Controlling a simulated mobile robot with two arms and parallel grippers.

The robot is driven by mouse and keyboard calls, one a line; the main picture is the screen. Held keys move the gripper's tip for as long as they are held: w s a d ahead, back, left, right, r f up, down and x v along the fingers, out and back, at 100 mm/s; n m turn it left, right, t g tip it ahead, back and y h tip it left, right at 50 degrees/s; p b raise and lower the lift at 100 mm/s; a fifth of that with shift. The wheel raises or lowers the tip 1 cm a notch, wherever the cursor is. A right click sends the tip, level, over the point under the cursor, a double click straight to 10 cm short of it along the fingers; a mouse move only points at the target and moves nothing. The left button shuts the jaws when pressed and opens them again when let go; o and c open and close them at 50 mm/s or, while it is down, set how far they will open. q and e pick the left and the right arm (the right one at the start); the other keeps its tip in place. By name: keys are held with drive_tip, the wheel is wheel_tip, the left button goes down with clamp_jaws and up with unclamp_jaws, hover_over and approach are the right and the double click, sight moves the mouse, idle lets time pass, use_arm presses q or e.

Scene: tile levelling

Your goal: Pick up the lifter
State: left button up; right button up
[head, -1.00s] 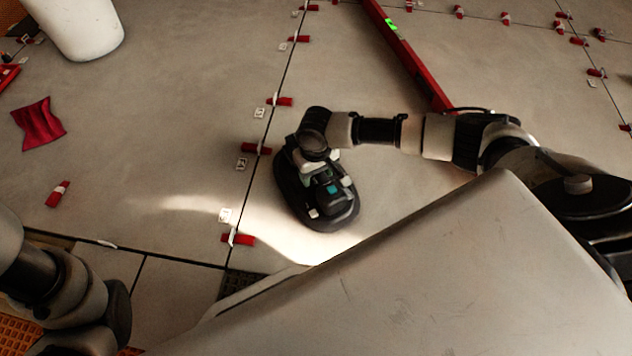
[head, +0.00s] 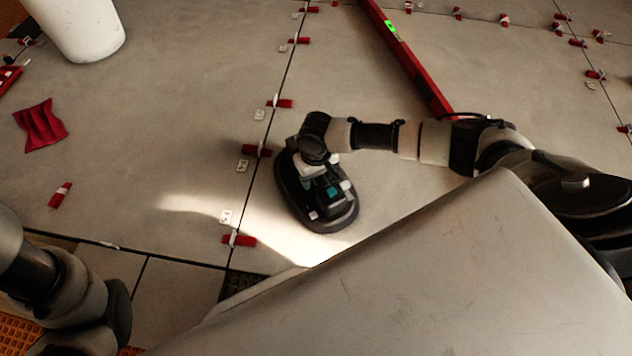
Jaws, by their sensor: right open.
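The lifter (head: 327,217) is a dark device with an oval black base and a small teal patch on its body. It rests on the large beige tile left of my base's pale cover. My right gripper (head: 318,163) is open and sits right over the lifter's upper end, pointing down. My wrist hides part of the lifter's top, and I cannot tell whether the fingers touch it. My left arm shows at the lower left, but its gripper is out of the picture.
Red wedges with white clips (head: 239,240) line the tile joints. A long red level (head: 405,55) lies on the tile behind my right arm. A white bucket (head: 82,30), a red cloth (head: 40,125) and a loose red wedge (head: 60,194) are at the left.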

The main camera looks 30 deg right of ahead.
clamp_jaws()
idle(0.4)
